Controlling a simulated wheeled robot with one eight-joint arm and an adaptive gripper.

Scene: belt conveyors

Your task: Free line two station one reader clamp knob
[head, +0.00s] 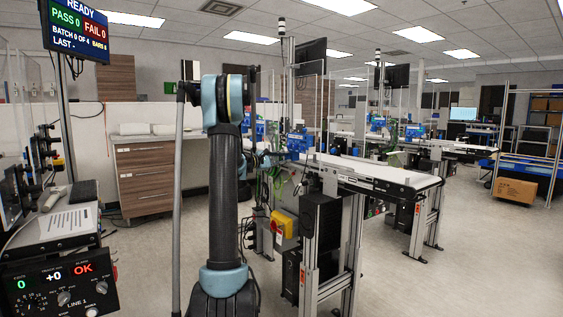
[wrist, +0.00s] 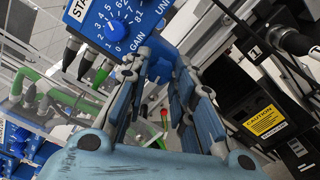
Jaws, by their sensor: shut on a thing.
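In the wrist view my gripper (wrist: 163,68) has its two jointed fingers closed in on a dark blue part (wrist: 159,66), which I take to be the reader clamp knob. The fingertips cover most of it, so its shape is hard to tell. It sits just below a blue reader box (wrist: 135,22) with a GAIN dial (wrist: 116,27) and a cut-off white label beginning "STA". In the head view blue station units (head: 298,143) stand at the near conveyor's far end.
The near conveyor (head: 372,172) runs to the right of my arm, with a yellow switch box (head: 284,224) on its frame. Green cables (wrist: 35,92) and a black box with a caution label (wrist: 265,121) flank my gripper. Open floor (head: 480,265) lies at the right.

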